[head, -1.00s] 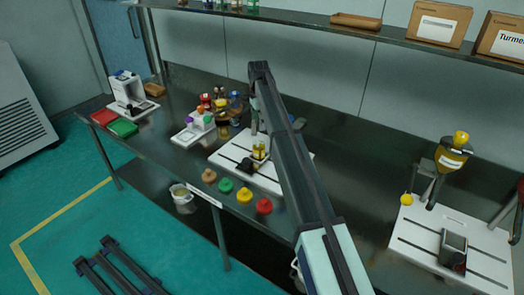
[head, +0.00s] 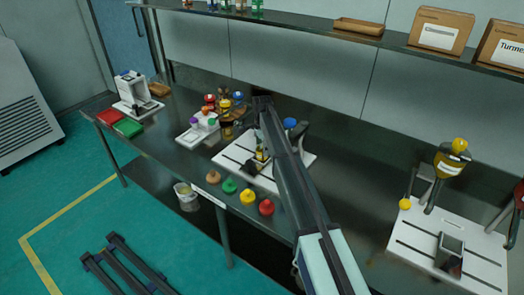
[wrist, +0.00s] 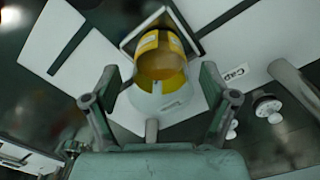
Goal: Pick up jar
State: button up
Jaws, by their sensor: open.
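The jar (wrist: 160,58), with amber-yellow contents and a yellow band, shows in the wrist view just beyond my gripper. In the head view the jar (head: 261,155) is a small yellow shape on the white machine base, partly hidden by my arm. My gripper (wrist: 160,88) is open, with one finger to the left and one to the right of the jar's near side. I see no finger touching the jar, and its depth between the fingers is unclear. In the head view my gripper is hidden or not distinguishable behind my arm.
A white machine base (head: 231,155) with dark slots lies under the jar. Several coloured caps, including a red one (head: 266,207), line the front edge. A second white machine (head: 415,245) with a yellow-topped funnel stands at right. A shelf (head: 300,20) runs above the bench.

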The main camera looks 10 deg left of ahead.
jog(key=shift+f, duration=0.75)
jog(key=c, duration=1.4)
jog(key=shift+o, duration=0.2)
jog(key=shift+r, duration=0.15)
